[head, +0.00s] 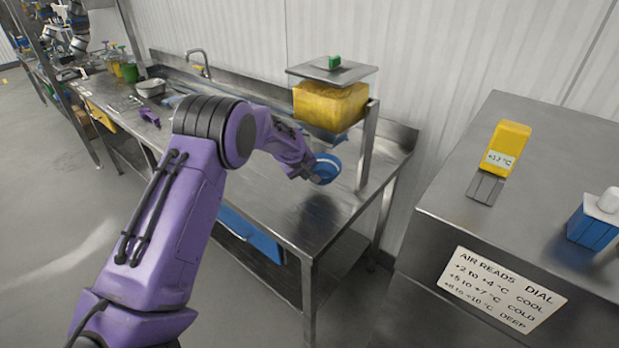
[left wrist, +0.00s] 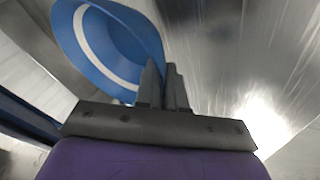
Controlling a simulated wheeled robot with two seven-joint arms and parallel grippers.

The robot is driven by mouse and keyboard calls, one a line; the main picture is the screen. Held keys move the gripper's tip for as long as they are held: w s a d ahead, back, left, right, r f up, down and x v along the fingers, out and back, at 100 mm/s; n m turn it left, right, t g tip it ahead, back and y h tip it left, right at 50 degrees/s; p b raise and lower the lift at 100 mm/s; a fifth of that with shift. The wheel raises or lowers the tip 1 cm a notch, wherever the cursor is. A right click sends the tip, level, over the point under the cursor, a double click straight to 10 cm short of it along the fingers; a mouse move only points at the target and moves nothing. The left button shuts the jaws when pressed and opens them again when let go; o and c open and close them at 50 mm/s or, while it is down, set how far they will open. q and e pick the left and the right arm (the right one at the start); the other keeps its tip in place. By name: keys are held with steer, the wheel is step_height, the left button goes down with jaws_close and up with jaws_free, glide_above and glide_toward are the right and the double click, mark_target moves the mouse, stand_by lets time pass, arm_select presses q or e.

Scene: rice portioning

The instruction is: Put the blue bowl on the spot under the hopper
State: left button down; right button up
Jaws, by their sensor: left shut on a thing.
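The blue bowl (head: 326,167) is in the head view, just below and in front of the hopper, at the end of my left arm. My left gripper (head: 314,178) is shut on its rim. In the left wrist view the blue bowl (left wrist: 105,45), with a white band, is tilted beside the fingers of the left gripper (left wrist: 164,80). The hopper (head: 331,103), a clear box with yellow contents and a grey lid with a green knob, stands on a metal post. The spot under it is not clearly seen. My right gripper is not in view.
The steel table (head: 310,222) is clear in front of the hopper. A tap (head: 199,62) and a metal pan (head: 151,87) are farther back left. On the right, a steel cabinet (head: 455,190) bears a yellow temperature display (head: 507,146) and a blue container (head: 594,226).

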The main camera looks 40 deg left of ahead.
arm_select(q)
steer(key=f, duration=0.2)
steer(key=w+f+p, duration=0.1)
steer(key=f, duration=0.1)
steer(key=shift+d+f, duration=0.1)
steer(key=shift+w+f, duration=0.1)
steer(key=shift+f, duration=0.15)
steer(key=shift+f, duration=0.1)
steer(key=c, duration=1.2)
jaws_free()
steer(key=shift+c, duration=0.2)
steer(key=shift+r, duration=0.35)
steer(key=b+v, duration=0.2)
steer(key=v, duration=0.9)
steer(key=shift+s+r, duration=0.25)
steer(key=shift+s, duration=0.05)
